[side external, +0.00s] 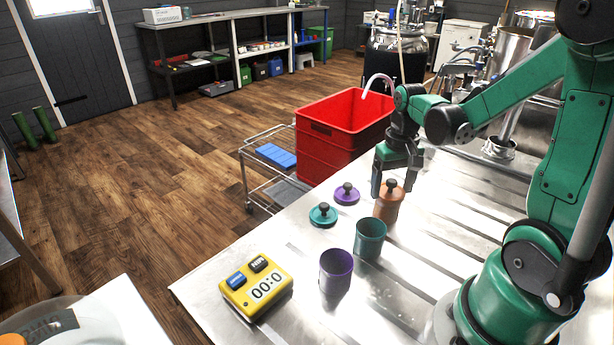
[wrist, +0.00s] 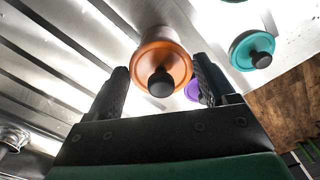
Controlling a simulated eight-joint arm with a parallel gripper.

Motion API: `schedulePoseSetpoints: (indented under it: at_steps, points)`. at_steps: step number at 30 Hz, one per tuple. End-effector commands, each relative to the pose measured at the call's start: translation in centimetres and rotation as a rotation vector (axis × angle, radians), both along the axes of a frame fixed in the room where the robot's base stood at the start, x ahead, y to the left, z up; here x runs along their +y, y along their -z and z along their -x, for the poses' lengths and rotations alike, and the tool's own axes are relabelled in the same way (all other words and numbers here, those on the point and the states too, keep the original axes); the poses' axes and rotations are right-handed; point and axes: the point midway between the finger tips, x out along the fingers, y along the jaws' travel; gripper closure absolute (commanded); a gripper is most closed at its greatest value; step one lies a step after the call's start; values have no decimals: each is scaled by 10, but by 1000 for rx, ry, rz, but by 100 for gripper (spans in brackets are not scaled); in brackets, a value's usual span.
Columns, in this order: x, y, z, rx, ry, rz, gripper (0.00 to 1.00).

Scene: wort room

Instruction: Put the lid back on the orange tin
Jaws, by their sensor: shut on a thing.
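The orange tin (side external: 386,212) stands on the metal table, and its orange lid (wrist: 172,62) with a black knob is over its top. I cannot tell whether the lid is fully seated. My gripper (side external: 396,184) points down over the tin, its two fingers on either side of the lid. The inside of the tin is hidden.
An open teal tin (side external: 370,240) and an open purple tin (side external: 336,272) stand nearby. A teal lid (side external: 317,221) and a purple lid (side external: 341,198) lie left of the orange tin. A yellow timer (side external: 250,303) sits near the table's edge. A red crate (side external: 325,150) is behind.

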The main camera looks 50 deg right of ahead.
Motion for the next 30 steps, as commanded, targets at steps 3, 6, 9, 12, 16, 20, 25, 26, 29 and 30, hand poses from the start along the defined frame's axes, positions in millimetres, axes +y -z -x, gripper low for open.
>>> schedulePoseSetpoints:
  at_steps: [3, 6, 9, 12, 16, 20, 25, 26, 29, 30]
  points:
    - [0, 0, 0, 0, 0, 0, 73]
    - [0, 0, 0, 0, 0, 0, 73]
    - [0, 0, 0, 0, 0, 0, 73]
    - [0, 0, 0, 0, 0, 0, 17]
    - [0, 0, 0, 0, 0, 0, 0]
    - [0, 0, 0, 0, 0, 0, 0]
    - [0, 0, 0, 0, 0, 0, 0]
    - [0, 0, 0, 0, 0, 0, 0]
    - [0, -5, 0, 0, 0, 0, 0]
    - [0, -8, 0, 0, 0, 0, 0]
